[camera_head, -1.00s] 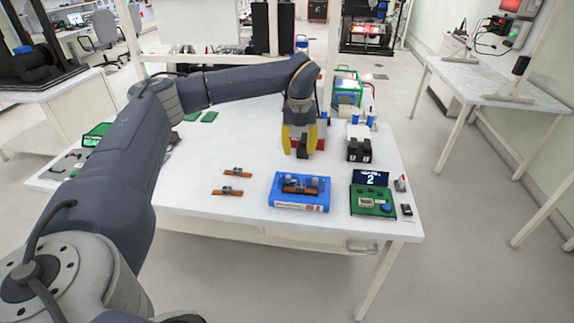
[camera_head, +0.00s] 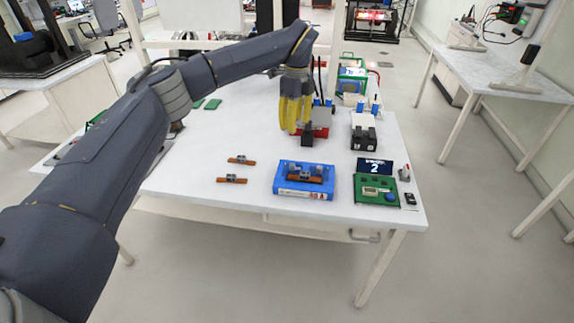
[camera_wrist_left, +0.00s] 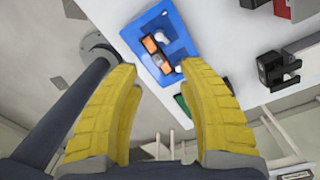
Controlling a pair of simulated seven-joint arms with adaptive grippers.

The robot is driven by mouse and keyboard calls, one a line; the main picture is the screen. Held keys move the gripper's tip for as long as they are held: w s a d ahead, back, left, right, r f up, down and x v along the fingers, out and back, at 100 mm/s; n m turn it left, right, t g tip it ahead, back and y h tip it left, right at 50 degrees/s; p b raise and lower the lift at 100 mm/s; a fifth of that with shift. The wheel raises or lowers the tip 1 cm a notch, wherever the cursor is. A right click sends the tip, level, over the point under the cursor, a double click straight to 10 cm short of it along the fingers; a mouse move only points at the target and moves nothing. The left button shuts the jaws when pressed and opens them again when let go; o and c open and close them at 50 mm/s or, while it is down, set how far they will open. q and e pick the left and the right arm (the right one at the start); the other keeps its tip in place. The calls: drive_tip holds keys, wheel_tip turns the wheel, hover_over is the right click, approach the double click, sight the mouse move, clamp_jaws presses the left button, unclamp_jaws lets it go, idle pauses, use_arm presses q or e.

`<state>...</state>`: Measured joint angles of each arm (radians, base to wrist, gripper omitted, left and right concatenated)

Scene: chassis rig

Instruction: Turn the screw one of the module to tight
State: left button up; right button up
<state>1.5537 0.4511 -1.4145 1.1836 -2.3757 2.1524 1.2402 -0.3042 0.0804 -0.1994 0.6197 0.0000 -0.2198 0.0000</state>
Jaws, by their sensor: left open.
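The module is an orange-brown board (camera_head: 312,178) with grey parts, seated on a blue base (camera_head: 286,189) near the table's front edge. In the left wrist view the orange board (camera_wrist_left: 150,45) and blue base (camera_wrist_left: 184,45) lie beyond my fingertips. The individual screws are too small to tell apart. My left gripper (camera_head: 296,129) points down, behind and above the blue base and apart from it. Its yellow fingers are open with nothing held between them in the left wrist view (camera_wrist_left: 158,72). My right gripper is not in view.
Two small orange boards (camera_head: 241,161) (camera_head: 231,180) lie left of the base. A green board with a display (camera_head: 374,166) is at its right. A black-and-white device (camera_head: 364,136) stands behind that. A red box (camera_head: 322,116) and black block (camera_head: 307,140) are by my gripper.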

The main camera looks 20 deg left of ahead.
sight(292, 164)
use_arm(q)
drive_tip(key=f, duration=1.6)
drive_tip(key=shift+s+a+f, duration=0.15)
drive_tip(key=shift+s+f, duration=0.15)
drive_tip(key=shift+f, duration=0.1)
clamp_jaws()
